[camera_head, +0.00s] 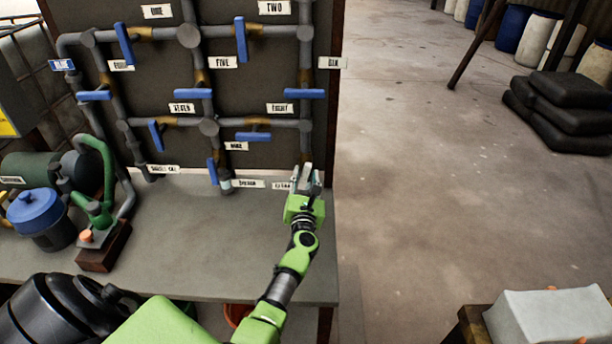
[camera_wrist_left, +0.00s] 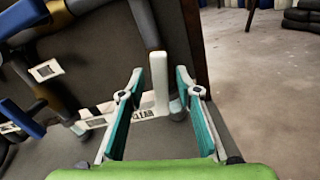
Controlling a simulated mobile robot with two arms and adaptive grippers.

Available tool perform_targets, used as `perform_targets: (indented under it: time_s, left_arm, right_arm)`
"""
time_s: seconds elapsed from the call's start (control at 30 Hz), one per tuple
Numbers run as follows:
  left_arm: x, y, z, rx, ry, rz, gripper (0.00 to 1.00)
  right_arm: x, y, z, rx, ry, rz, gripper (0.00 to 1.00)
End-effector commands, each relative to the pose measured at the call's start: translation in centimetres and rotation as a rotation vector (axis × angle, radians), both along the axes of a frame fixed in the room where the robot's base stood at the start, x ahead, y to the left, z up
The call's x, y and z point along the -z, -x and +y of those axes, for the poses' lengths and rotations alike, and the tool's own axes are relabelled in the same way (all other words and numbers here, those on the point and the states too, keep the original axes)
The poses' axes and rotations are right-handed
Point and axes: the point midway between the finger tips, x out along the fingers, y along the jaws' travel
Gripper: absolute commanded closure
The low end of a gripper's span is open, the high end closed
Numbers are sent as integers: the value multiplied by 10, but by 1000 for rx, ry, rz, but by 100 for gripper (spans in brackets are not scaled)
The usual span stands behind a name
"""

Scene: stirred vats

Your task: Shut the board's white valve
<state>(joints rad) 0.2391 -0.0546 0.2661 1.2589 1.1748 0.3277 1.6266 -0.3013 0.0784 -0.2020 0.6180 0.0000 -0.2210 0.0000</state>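The white valve's handle (camera_wrist_left: 160,83) shows in the left wrist view as an upright white lever at the foot of a grey pipe, near the board's right edge. My left gripper (camera_wrist_left: 159,77) is open, with one teal-padded finger on each side of the handle; I cannot tell whether either touches it. In the head view my left gripper (camera_head: 304,178) is at the lower right corner of the dark board (camera_head: 265,75) and largely hides the white handle. My right gripper is not in view.
Several blue valve handles, such as the lowest one (camera_head: 212,171), sit on the board's grey pipes. A green pump (camera_head: 98,190) and a blue-lidded pot (camera_head: 38,210) stand on the left of the grey bench (camera_head: 190,235). The bench's middle is clear. Open floor lies right.

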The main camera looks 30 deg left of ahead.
Motion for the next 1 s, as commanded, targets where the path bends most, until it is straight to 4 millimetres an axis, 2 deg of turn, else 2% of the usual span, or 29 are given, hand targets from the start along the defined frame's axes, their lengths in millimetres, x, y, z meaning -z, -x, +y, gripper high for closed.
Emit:
perform_targets:
  time_s: [0.2,0.5,0.6,0.63,1.0]
  left_arm:
    - [1,-16,10,1,0,0,69]
    - [0,-17,10,1,1,1,69]
    - [0,-17,10,1,1,1,95]
    - [0,-17,10,1,1,1,100]
    - [0,-17,10,1,-22,15,100]
  right_arm:
    - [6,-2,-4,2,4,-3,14]
    - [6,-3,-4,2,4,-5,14]
    - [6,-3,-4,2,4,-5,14]
    - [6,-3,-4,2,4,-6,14]
    - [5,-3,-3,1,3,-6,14]
